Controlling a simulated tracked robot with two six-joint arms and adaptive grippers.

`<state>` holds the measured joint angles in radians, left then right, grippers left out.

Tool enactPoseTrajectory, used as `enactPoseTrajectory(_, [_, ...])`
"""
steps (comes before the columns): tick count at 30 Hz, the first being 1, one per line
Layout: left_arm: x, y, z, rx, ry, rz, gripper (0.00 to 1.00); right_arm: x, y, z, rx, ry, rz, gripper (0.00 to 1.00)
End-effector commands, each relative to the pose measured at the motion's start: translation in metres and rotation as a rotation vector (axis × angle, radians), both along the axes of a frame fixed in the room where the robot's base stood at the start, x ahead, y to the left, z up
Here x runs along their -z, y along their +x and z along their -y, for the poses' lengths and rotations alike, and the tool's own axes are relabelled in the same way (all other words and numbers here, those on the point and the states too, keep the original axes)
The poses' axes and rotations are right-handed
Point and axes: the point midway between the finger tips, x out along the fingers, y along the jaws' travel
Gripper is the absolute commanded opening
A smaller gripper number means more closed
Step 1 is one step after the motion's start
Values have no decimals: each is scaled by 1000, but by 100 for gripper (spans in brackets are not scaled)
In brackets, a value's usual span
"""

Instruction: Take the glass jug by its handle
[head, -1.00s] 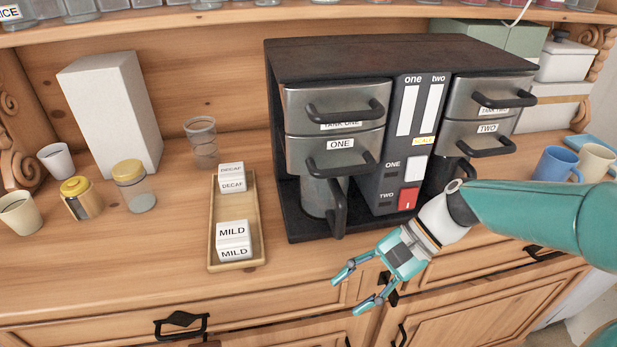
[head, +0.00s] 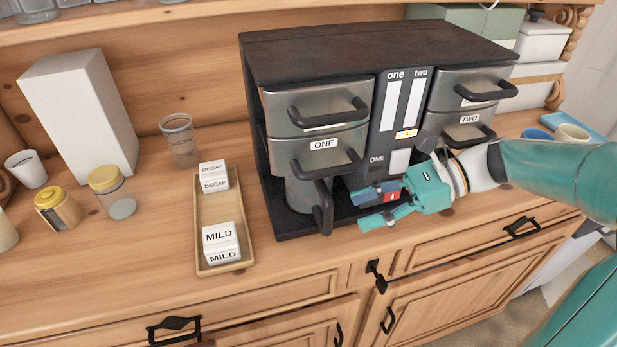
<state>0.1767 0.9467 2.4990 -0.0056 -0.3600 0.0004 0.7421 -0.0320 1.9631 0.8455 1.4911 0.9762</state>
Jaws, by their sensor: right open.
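The glass jug (head: 298,195) stands in the left bay of the dark coffee machine (head: 345,48), under the unit labelled ONE. It looks grey, and its upper part is hidden under that unit. Its black handle (head: 323,207) sticks out toward the front. My right gripper (head: 364,208) is open and empty in front of the machine. Its fingers point left toward the handle, with a small gap between them. The gripper and arm cover the lower right of the machine, so the right bay is hidden. My left gripper is not in view.
A wooden tray (head: 236,241) with MILD and DECAF blocks lies left of the machine. Beyond it stand a clear glass (head: 180,140), yellow-lidded jars (head: 112,192) and a white box (head: 78,115). Cups stand at the right. The counter front before the machine is clear.

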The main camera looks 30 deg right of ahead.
Motion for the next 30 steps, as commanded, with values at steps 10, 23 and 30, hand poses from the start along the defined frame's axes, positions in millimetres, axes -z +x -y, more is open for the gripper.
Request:
enactPoseTrajectory(10, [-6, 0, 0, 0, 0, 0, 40, 8, 11, -27, -7, 2, 1, 48])
enactPoseTrajectory(23, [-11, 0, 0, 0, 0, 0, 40, 27, 29, -64, -4, -1, 1, 48])
enactPoseTrajectory(30, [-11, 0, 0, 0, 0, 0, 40, 27, 29, -64, -3, -1, 2, 34])
